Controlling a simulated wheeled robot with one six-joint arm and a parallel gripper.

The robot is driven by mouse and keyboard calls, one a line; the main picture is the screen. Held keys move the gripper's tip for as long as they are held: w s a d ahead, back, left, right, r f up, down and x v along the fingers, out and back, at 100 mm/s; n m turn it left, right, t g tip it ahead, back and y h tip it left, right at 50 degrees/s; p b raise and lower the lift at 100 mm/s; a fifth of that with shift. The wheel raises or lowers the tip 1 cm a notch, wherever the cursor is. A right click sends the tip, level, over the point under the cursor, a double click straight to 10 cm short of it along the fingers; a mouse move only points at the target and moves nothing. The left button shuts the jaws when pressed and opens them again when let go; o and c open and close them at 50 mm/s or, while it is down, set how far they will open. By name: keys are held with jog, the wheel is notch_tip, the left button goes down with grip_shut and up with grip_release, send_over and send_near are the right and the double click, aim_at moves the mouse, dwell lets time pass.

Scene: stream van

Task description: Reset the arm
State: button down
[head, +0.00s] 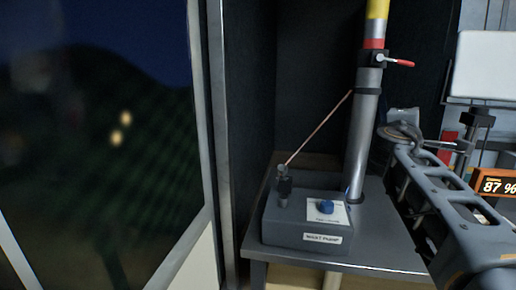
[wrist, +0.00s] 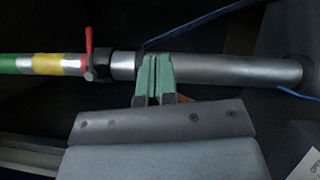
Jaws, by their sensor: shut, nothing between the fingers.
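My gripper (wrist: 153,80) shows in the wrist view with its two green fingers together and nothing between them. The fingertips overlap the grey metal mast (wrist: 235,70) in that view; I cannot tell whether they touch it. In the head view my grey arm reaches in from the lower right, and the gripper itself cannot be made out there. The mast (head: 364,130) stands upright on the counter, with a red-handled clamp (head: 385,60) and red and yellow bands above.
A grey mast pump box (head: 295,228) with a blue knob (head: 326,206) sits on the counter (head: 375,255) left of the mast. A copper-coloured line runs from it to the mast. An orange display (head: 495,185) reads 87 %. A window (head: 95,130) fills the left.

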jog(key=s+a+f+m+g+y+p, duration=0.4)
jog(key=s+a+p, duration=0.4)
jog(key=p, duration=0.4)
jog(key=s+a+f+m+g+y+p, duration=0.5)
jog(key=s+a+m+g+y+p, duration=0.1)
jog(key=p, duration=0.6)
jog(key=shift+s+a+f+m+g+y, duration=0.2)
jog(key=shift+s+a+m+g+y, duration=0.2)
jog(key=shift+s+a+m+y, duration=1)
jog(key=c, duration=1.8)
grip_release()
jog(key=shift+s+a+n+h, duration=0.2)
jog(key=shift+a+n+h, duration=0.2)
jog(key=shift+a+n, duration=0.1)
